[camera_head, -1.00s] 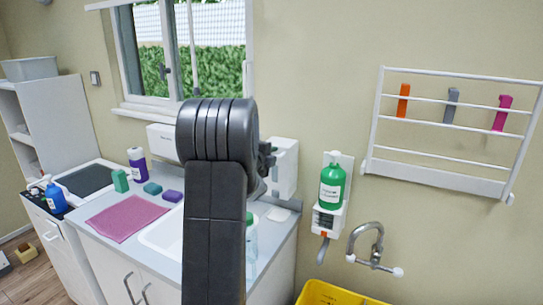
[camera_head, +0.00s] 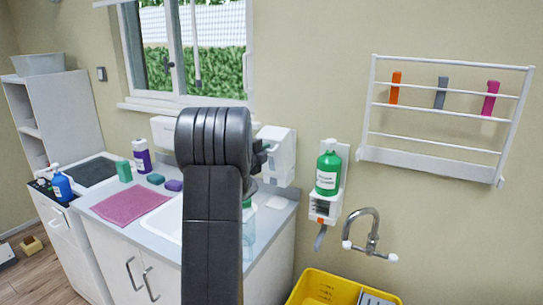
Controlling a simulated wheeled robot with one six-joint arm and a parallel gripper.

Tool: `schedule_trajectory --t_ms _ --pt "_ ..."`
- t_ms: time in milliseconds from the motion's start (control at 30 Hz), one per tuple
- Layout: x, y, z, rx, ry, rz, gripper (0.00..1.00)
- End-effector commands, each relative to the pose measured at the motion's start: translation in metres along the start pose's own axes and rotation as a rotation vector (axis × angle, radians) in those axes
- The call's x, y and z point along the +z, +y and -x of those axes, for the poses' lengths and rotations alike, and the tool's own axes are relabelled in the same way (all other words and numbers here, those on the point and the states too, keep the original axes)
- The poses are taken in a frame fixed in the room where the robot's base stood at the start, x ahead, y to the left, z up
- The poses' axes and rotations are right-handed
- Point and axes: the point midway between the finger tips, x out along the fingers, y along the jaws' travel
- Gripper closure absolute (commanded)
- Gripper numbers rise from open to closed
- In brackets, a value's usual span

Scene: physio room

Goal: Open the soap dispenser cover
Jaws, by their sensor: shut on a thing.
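The white soap dispenser (camera_head: 281,150) is on the wall above the counter's right end, just right of my arm. My gripper (camera_head: 263,157) shows only as a small dark part beside my dark arm link, at the dispenser's left side. It is shut on the dispenser's cover, though the arm hides most of the fingers and the grip point. How far the cover stands open cannot be told from this view.
A green pump bottle (camera_head: 328,172) sits in a wall holder right of the dispenser. A tap (camera_head: 372,240) and yellow bin (camera_head: 320,288) are lower right. A rail rack (camera_head: 430,163) hangs above. A clear bottle (camera_head: 248,230) stands partly behind my arm.

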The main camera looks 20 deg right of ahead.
Motion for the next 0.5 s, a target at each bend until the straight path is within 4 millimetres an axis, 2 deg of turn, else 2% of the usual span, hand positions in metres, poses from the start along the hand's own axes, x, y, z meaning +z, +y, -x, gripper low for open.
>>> schedule_trajectory --t_ms 33,500 --pt "0.002 0.007 0.004 -0.002 0.000 -0.001 1.00" --pt "0.001 0.046 0.041 0.000 0.002 0.000 1.00"
